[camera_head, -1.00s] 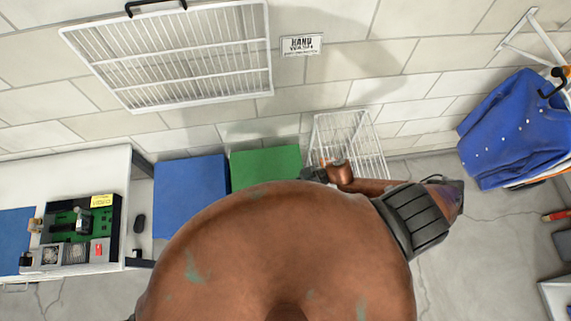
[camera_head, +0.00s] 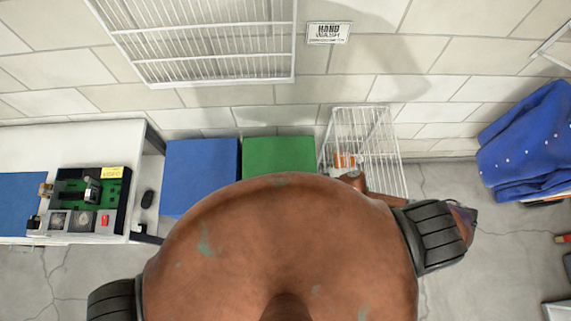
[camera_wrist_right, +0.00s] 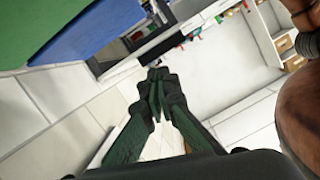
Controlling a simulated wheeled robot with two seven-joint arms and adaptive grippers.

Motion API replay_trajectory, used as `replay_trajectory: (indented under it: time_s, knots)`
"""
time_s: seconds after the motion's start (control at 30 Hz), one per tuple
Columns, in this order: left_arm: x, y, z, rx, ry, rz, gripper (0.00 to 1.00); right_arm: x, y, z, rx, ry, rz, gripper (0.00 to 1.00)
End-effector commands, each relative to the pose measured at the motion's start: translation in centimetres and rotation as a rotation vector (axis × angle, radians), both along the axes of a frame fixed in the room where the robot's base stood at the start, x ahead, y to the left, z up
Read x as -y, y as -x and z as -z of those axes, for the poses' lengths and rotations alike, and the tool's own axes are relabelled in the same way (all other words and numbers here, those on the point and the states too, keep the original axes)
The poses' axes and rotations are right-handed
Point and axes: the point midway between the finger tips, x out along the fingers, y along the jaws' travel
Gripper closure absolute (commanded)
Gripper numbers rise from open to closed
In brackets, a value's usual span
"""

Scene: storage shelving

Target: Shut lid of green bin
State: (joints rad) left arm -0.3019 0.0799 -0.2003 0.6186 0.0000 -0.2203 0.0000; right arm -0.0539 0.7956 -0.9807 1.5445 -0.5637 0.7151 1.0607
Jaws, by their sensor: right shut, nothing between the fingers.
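The green bin (camera_head: 280,155) stands against the wall, right of a blue bin (camera_head: 200,175). Only a flat green panel of it shows; my own copper body hides its lower part. I cannot tell from this how far its lid is open. In the right wrist view a green surface (camera_wrist_right: 38,28) fills the upper left corner, beside a blue one (camera_wrist_right: 90,38). My right gripper (camera_wrist_right: 157,88) is shut and empty, its fingertips apart from these surfaces in the picture. In the head view the right fingers are hidden behind my body. My left gripper is not in view.
A white wire basket (camera_head: 385,150) stands right of the green bin, close to my right arm. A white table (camera_head: 90,140) with a circuit-board device (camera_head: 92,195) is at left. Cracked floor shows between.

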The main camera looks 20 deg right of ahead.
Motion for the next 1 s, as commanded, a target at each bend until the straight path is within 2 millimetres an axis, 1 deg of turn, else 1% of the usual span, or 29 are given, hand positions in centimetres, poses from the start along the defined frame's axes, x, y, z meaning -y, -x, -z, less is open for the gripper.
replay_trajectory:
  time_s: [0.17, 0.4, 0.5, 0.7, 1.0]
  knots:
    - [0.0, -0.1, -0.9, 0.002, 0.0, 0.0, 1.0, 2.4, 0.5, -0.7, -0.003, 0.004, -0.001, 1.0]
    - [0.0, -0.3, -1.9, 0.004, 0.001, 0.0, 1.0, 6.6, 1.2, -1.8, -0.001, 0.004, -0.006, 1.0]
    - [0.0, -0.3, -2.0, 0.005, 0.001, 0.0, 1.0, 7.8, 1.4, -2.0, -0.001, 0.004, -0.007, 1.0]
    - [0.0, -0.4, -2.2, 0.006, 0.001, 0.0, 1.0, 8.8, 1.6, -2.3, 0.0, 0.002, -0.008, 1.0]
    - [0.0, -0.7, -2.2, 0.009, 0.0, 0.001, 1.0, 8.9, 1.6, -2.3, 0.0, 0.0, -0.009, 1.0]
